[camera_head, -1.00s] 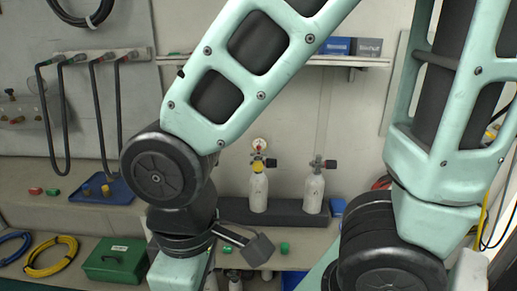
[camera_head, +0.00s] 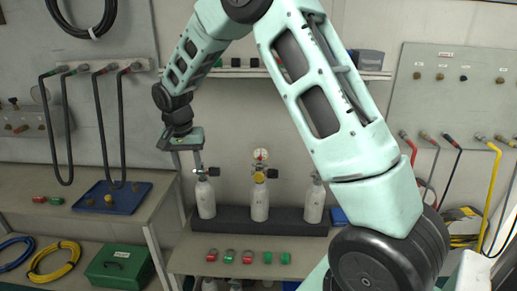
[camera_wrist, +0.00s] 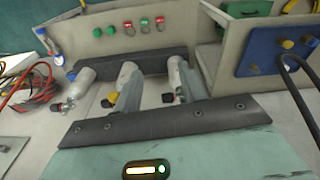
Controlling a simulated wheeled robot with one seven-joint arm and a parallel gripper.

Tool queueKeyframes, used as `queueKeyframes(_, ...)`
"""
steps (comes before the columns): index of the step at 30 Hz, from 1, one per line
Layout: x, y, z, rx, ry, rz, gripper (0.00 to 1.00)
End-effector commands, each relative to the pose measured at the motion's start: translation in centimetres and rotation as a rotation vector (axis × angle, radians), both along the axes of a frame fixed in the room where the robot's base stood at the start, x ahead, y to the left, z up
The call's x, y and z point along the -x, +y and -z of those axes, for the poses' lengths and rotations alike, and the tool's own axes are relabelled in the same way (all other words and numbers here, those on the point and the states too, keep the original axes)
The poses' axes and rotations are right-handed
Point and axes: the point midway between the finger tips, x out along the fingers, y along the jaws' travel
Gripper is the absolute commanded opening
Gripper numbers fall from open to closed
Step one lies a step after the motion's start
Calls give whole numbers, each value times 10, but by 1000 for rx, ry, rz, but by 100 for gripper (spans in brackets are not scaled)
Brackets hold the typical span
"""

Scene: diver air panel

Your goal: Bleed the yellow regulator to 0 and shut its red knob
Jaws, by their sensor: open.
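The yellow regulator (camera_head: 259,177) sits on top of the middle white cylinder (camera_head: 260,203), with a round white gauge (camera_head: 261,155) above it. The needle is too small to read, and I cannot make out a red knob on this regulator. The yellow regulator also shows in the wrist view (camera_wrist: 110,98), beside one of my fingers. My gripper (camera_head: 197,162) is open and empty, pointing down just above and behind or in front of the left cylinder's valve; I cannot tell the depth. In the wrist view my gripper's fingers (camera_wrist: 160,85) stand apart.
A left cylinder (camera_head: 206,200) and a right cylinder (camera_head: 314,203) share the dark rack (camera_head: 235,224). A blue tray (camera_head: 128,201) lies left. A shelf (camera_head: 345,74) runs behind; hoses (camera_head: 495,185) hang at right.

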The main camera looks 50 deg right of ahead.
Motion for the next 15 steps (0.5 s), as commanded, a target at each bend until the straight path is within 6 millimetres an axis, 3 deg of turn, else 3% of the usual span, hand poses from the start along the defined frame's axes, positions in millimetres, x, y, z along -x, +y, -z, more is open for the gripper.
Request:
queueKeyframes(1, -20, -48, 7, 28, -7, 141, 41)
queueKeyframes(3, -40, -109, 17, 73, -26, 326, 41)
queueKeyframes(6, -52, -187, 31, 136, -54, 547, 41)
queueKeyframes(10, -53, -260, 44, 204, -87, 745, 41)
queueKeyframes(12, -51, -285, 48, 229, -99, 813, 41)
queueKeyframes(15, -49, -304, 52, 248, -111, 865, 41)
